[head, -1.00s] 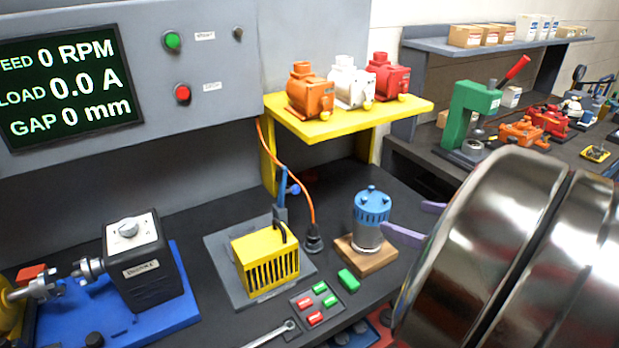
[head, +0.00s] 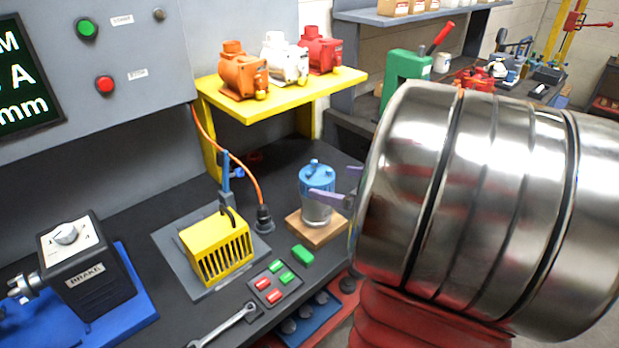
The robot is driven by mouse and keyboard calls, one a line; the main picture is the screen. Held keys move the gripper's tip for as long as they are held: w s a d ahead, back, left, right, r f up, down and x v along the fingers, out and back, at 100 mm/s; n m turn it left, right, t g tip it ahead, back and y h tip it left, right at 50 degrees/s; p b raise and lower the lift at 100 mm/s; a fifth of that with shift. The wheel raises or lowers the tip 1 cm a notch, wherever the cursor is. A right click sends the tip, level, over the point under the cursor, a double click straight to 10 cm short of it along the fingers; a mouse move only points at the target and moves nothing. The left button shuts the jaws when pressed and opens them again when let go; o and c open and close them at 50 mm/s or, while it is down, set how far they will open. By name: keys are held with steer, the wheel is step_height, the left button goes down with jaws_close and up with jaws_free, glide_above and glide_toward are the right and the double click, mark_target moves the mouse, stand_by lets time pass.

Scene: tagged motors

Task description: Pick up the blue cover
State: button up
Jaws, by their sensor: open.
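The blue cover (head: 317,178) sits on top of a silver cylindrical motor body (head: 317,213), which stands upright on a wooden block (head: 330,233) on the dark bench. My gripper (head: 340,183) shows as two purple fingers at the right side of the cover, spread apart. My large metallic arm link hides the rest of the gripper.
A yellow slotted box (head: 217,248) on a grey plate stands left of the motor. A green block (head: 303,255) and a button panel (head: 273,283) lie in front. A yellow shelf (head: 290,95) with orange, white and red motors overhangs behind. An orange cable (head: 240,160) hangs nearby.

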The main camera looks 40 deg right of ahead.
mark_target(317, 179)
steer(key=shift+x, duration=1.2)
steer(key=shift+x, duration=2.6)
steer(key=shift+a, duration=0.15)
steer(key=shift+c, duration=0.3)
steer(key=c, duration=1.3)
steer(key=shift+r, duration=0.1)
step_height(317, 179, up, 10)
steer(key=shift+f, duration=0.1)
